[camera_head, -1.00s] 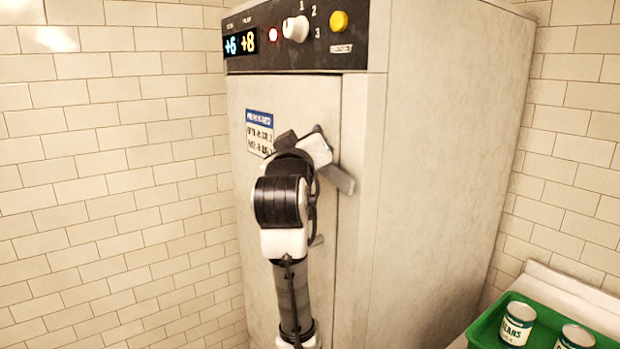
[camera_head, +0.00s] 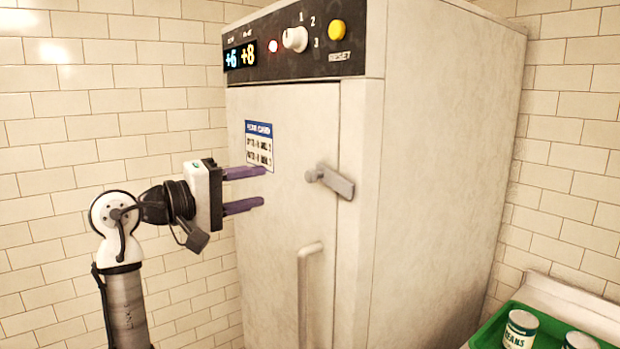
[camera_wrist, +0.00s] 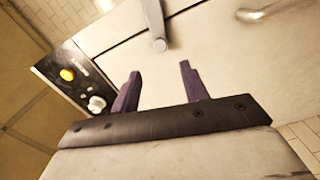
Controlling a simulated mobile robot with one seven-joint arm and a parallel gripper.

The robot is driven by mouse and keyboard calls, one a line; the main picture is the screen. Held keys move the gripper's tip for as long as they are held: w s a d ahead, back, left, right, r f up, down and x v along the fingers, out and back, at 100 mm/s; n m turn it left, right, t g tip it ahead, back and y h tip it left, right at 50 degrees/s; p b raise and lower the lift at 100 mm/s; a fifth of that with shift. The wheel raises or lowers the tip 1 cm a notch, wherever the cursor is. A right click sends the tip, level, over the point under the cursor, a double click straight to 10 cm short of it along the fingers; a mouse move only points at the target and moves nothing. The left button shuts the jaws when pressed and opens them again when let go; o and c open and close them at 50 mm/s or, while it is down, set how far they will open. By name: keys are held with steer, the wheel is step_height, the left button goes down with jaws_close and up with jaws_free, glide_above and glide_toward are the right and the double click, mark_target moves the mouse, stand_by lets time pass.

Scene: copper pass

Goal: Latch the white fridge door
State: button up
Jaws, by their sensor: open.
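The white fridge door (camera_head: 270,260) looks closed, flush with the cabinet frame. The grey latch (camera_head: 337,184) sits at the door's right edge; its lever reaches across the seam onto the frame and tilts slightly down to the right. The latch also shows in the wrist view (camera_wrist: 155,22). My gripper (camera_head: 263,188) is open and empty, its purple fingers pointing right, left of the latch and apart from it. In the wrist view, my open fingers (camera_wrist: 160,70) show with clear space between them.
A vertical door handle (camera_head: 304,290) stands out below the latch. A control panel (camera_head: 300,40) with a white knob and yellow button is above the door. A green tray (camera_head: 495,325) with cans is at the lower right. White tiled walls (camera_head: 60,200) stand behind.

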mark_target(308, 177)
steer(key=p+x, duration=0.3)
steer(key=x, duration=1)
jaws_close()
